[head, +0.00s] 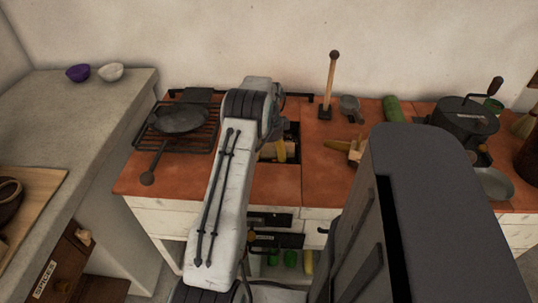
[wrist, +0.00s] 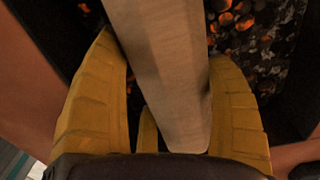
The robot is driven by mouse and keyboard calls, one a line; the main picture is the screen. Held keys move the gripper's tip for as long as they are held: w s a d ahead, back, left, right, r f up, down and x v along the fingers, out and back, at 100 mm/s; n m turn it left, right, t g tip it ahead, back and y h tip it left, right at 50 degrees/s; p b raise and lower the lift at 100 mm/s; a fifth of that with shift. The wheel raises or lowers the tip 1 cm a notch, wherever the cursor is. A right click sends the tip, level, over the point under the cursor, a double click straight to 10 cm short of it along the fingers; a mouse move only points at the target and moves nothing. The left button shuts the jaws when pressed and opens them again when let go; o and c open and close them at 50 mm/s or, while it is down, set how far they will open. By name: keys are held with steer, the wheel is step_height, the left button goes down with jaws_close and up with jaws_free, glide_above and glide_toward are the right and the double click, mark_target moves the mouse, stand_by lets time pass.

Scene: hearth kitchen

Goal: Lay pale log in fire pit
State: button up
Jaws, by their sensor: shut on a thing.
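My gripper (wrist: 165,95) has yellow ribbed fingers and is shut on the pale log (wrist: 160,45), one finger on each side of it. The log is a smooth, light wooden piece running up and out of the top of the wrist view. Dark coals with glowing orange embers lie behind it in the fire pit (wrist: 262,45). In the head view the fire pit (head: 293,130) is a dark square opening in the red counter, with my gripper (head: 278,150) over or in it. My arm hides part of it. Whether the log touches the coals, I cannot tell.
A dark pan (head: 180,118) sits on a grill left of the pit. An upright wooden-handled tool (head: 329,85) stands behind, right of the pit. Wooden pieces (head: 355,150) lie on the counter to the right. A dark pot (head: 465,115) stands farther right.

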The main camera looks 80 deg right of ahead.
mark_target(269, 147)
steer(key=shift+f, duration=0.15)
steer(key=shift+f, duration=0.1)
steer(key=o, duration=1.2)
step_height(269, 147, up, 12)
steer(key=shift+d+p, duration=0.1)
steer(key=shift+p, duration=0.7)
